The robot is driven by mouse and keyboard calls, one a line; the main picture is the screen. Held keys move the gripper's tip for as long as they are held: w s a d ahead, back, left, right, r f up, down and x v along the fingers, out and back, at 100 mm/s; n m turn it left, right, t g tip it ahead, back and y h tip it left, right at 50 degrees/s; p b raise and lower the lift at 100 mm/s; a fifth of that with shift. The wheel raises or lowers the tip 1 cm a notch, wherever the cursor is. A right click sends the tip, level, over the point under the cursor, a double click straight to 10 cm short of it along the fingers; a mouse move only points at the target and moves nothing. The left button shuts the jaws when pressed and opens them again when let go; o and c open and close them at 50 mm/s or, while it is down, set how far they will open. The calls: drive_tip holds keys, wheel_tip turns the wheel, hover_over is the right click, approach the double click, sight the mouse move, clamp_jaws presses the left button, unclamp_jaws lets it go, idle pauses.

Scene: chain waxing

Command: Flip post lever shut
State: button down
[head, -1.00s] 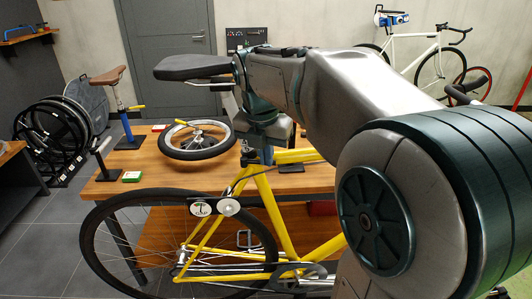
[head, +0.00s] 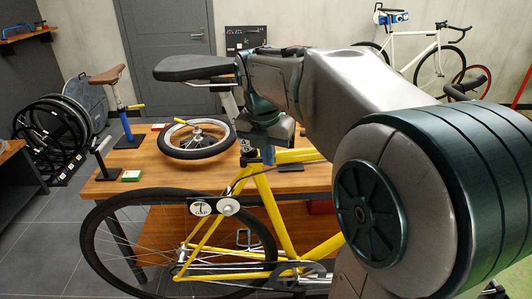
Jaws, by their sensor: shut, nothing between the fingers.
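A brown saddle (head: 108,76) stands on a post in a blue upright (head: 127,127) on the table's left side. A yellow lever (head: 136,106) sticks out to the right from the top of that upright. My gripper (head: 264,142) points down behind the yellow bike's seat tube, well right of that lever. It is shut and empty; its fingertips are hard to make out.
The yellow bike (head: 273,215) stands in front of the wooden table (head: 222,180), its black saddle (head: 195,68) left of my wrist. A loose wheel (head: 196,153) and a small green-edged box (head: 132,175) lie on the table. A dark plate (head: 291,168) lies right of my gripper.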

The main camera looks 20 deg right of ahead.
drive_tip(key=s+a+r, duration=0.1)
drive_tip(key=s+r, duration=0.4)
drive_tip(key=r, duration=0.6)
drive_tip(key=shift+a+r, duration=0.3)
drive_tip(key=shift+a, duration=0.1)
drive_tip(key=shift+f, duration=0.1)
drive_tip(key=s+a+f+m+t, duration=0.1)
drive_tip(key=s+f+m, duration=0.5)
drive_tip(key=f+m, duration=0.4)
drive_tip(key=s+a+f+m+y, duration=0.1)
drive_tip(key=s+f+m, duration=0.5)
drive_tip(key=m, duration=1.1)
wheel_tip(320, 180, down, 5)
drive_tip(key=shift+s+a+r+m+t+y, duration=0.2)
drive_tip(key=shift+s+m+t+y, duration=0.1)
drive_tip(key=shift+s+m+t, duration=0.1)
